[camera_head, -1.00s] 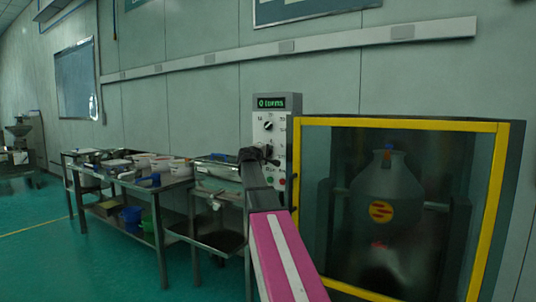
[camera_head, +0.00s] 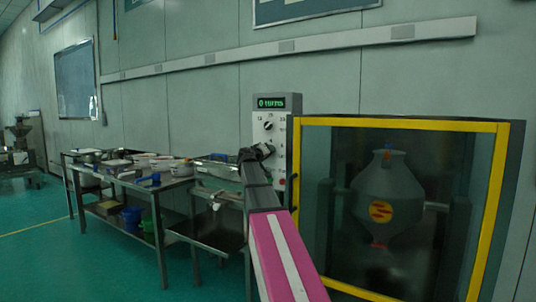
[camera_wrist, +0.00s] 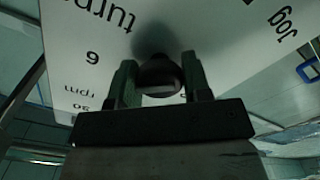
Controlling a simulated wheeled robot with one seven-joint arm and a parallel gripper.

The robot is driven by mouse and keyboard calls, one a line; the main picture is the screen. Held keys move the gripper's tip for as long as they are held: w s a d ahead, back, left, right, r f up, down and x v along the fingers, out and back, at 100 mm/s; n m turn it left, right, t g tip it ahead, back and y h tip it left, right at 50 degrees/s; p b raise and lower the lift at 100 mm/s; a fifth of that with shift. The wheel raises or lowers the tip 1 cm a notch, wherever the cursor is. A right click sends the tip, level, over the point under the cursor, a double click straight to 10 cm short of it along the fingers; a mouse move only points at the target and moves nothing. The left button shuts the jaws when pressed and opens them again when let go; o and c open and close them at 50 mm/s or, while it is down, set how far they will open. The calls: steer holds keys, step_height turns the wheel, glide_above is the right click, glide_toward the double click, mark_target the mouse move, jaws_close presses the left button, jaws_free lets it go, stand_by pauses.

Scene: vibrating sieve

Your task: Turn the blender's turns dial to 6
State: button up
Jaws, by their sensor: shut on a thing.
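The blender's white control panel (camera_head: 275,103) stands left of the yellow-framed enclosure, with a green display (camera_head: 271,103) that reads "0 turns". An upper dark knob (camera_head: 268,126) is bare. My gripper (camera_head: 262,152) is at the lower part of the panel. In the wrist view my gripper (camera_wrist: 160,80) is shut on a dark round dial (camera_wrist: 160,78), one finger on each side. Upside-down printing beside it reads "turn...", "6" and "20 rpm" on the panel face (camera_wrist: 75,40). The dial's pointer is not clear, so its setting cannot be told.
The enclosure (camera_head: 405,123) with a grey vessel (camera_head: 385,185) inside stands close at the right. A steel table (camera_head: 177,184) with bowls and trays stands at the left. A red button (camera_head: 282,181) sits low on the panel. Green floor (camera_head: 60,250) is open at the front left.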

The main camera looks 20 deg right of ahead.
steer(key=shift+m, duration=0.3)
steer(key=o, duration=0.9)
steer(key=v, duration=1)
steer(key=shift+s+a, duration=0.25)
steer(key=shift+a, duration=0.1)
steer(key=shift+f, duration=0.1)
